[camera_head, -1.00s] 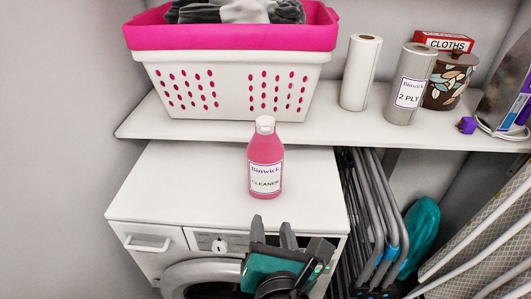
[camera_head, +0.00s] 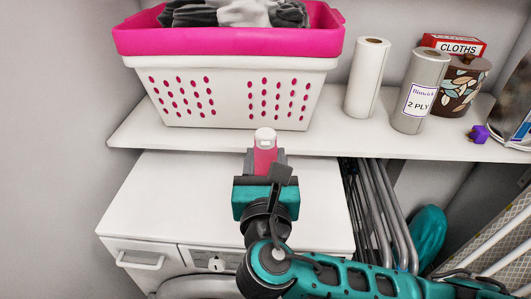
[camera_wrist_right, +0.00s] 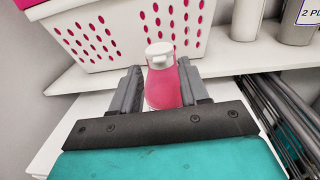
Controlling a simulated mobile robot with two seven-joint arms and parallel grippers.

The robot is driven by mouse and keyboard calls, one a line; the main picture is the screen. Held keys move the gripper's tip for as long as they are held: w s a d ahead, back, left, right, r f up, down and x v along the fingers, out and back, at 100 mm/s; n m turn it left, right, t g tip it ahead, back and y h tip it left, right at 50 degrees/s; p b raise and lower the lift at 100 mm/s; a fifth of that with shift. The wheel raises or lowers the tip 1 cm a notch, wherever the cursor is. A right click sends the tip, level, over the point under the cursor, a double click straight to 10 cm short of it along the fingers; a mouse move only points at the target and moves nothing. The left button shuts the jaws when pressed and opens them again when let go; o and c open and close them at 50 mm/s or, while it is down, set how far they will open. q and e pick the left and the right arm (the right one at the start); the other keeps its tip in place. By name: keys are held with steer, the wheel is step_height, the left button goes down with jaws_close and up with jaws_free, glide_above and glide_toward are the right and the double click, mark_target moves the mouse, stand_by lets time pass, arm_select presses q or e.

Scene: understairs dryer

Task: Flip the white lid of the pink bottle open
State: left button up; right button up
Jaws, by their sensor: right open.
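The pink bottle (camera_head: 265,158) stands upright on the white machine top, its white lid (camera_head: 264,138) closed as far as I can see. In the right wrist view the bottle (camera_wrist_right: 162,88) and its lid (camera_wrist_right: 159,55) show beyond my right gripper. My right gripper (camera_head: 265,156) is open, with one finger on each side of the bottle's body, below the lid. In the wrist view the right gripper's fingers (camera_wrist_right: 160,84) appear apart from the bottle. The bottle's lower part and label are hidden by the gripper. My left gripper is not in view.
A white and pink laundry basket (camera_head: 232,90) sits on the shelf (camera_head: 330,142) just behind the bottle. Paper rolls (camera_head: 366,80), a cloths box and a patterned pot stand right. Folded metal frames (camera_head: 385,210) stand right of the machine (camera_head: 150,200), whose left top is clear.

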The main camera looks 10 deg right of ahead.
steer(key=shift+w+d, duration=0.15)
steer(key=shift+w, duration=0.85)
jaws_close()
